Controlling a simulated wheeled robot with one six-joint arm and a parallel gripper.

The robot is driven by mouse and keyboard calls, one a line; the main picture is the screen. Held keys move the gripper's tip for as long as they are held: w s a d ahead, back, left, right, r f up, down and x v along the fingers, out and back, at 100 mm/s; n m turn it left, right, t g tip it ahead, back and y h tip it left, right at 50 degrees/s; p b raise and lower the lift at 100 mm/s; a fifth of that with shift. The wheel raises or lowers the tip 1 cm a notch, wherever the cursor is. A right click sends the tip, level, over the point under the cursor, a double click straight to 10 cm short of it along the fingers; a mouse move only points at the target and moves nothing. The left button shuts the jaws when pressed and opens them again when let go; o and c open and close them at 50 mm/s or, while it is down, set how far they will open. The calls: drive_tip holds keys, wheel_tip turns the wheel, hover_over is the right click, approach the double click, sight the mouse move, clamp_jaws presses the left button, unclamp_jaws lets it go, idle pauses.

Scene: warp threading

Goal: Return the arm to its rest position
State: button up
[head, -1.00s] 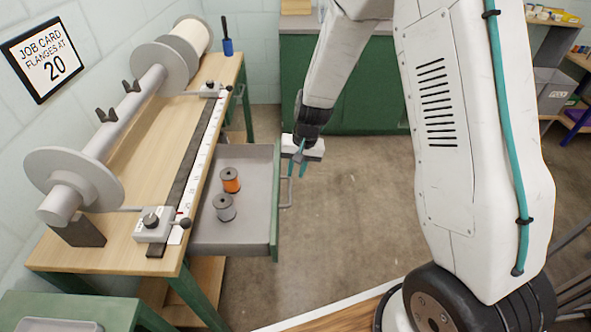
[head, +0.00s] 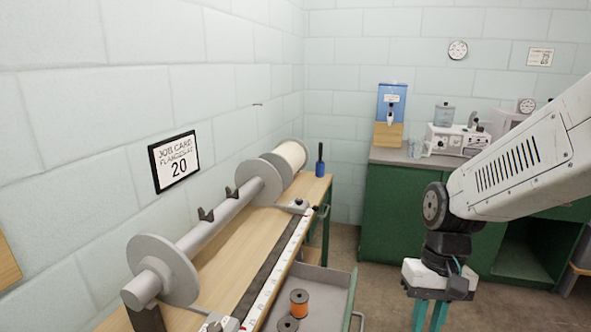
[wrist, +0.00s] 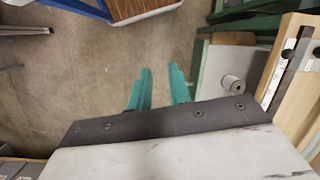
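My gripper (head: 429,316) is at the lower right of the head view, its teal fingers pointing down and cut off by the bottom edge. In the wrist view the two fingers (wrist: 160,76) stand apart with bare floor between them. The gripper is open and empty. My arm is bent, with the forearm coming in from the right edge, and the gripper hangs to the right of the open drawer (head: 340,290), clear of it.
The wooden bench (head: 235,250) carries a long roller with flanges (head: 168,268). An orange spool (head: 299,302) and a grey spool (head: 288,324) stand in the drawer. Green cabinets (head: 395,215) with equipment stand behind my gripper. Open floor lies between drawer and cabinets.

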drive_tip(key=s+d+r+t+h, duration=0.1)
drive_tip(key=s+d+r+t, duration=0.2)
drive_tip(key=s+r, duration=0.8)
drive_tip(key=shift+s+d+r+n+t, duration=0.3)
drive_tip(key=shift+s+t, duration=0.2)
drive_tip(key=shift+s, duration=0.15)
